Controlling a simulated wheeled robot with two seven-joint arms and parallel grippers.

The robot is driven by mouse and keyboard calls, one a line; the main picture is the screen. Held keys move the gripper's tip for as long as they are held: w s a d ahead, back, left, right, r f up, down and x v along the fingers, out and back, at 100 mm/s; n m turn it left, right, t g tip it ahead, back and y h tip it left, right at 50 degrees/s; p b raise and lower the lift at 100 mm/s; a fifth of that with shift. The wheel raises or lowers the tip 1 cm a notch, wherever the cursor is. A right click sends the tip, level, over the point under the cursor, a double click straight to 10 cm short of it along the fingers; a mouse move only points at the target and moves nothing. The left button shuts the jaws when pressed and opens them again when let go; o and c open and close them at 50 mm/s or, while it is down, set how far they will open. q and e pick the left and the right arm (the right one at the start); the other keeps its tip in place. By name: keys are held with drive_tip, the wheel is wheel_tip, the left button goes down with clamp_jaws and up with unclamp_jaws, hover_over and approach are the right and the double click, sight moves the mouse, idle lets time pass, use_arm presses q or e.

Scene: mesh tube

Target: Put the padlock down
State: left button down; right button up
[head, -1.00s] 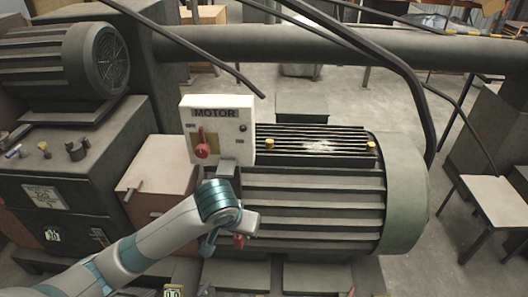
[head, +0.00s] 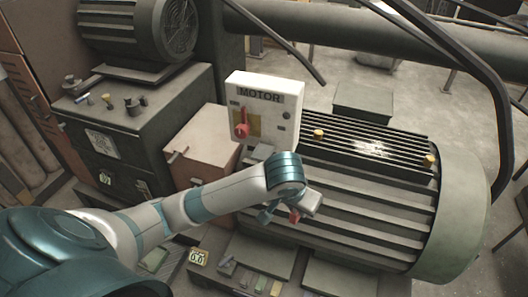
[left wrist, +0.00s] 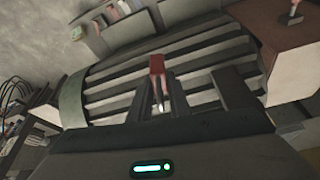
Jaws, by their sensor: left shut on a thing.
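My left gripper (head: 290,213) is shut on the small red padlock (head: 295,216) in front of the left end of the big grey ribbed motor (head: 365,200). In the left wrist view the red padlock (left wrist: 157,64) shows at the fingertips (left wrist: 158,88), with a thin light metal part below its body. Ribs of the motor (left wrist: 110,80) lie behind it. The gripper hides part of the padlock in the head view. My right gripper is not in view.
A white MOTOR switch box (head: 265,105) with a red knob (head: 241,130) stands at the motor's left end. A pinkish box (head: 205,145) and a dark cabinet (head: 135,130) are to its left. Small items and a yellow number tag (head: 198,257) lie low in front.

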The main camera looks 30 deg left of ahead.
use_arm(q)
drive_tip(key=shift+a+r, duration=0.1)
drive_tip(key=shift+r, duration=0.35)
drive_tip(key=a+r+n+p, duration=0.1)
drive_tip(key=a+r+p, duration=0.2)
drive_tip(key=r+p, duration=0.4)
drive_tip(key=a+r+n+y+p, duration=0.1)
drive_tip(key=a+r+p, duration=0.2)
drive_tip(key=r+p, duration=0.5)
wheel_tip(320, 180, up, 7)
drive_tip(key=shift+a+f+n, duration=0.15)
drive_tip(key=shift+a+n, duration=0.05)
drive_tip(key=shift+n, duration=0.2)
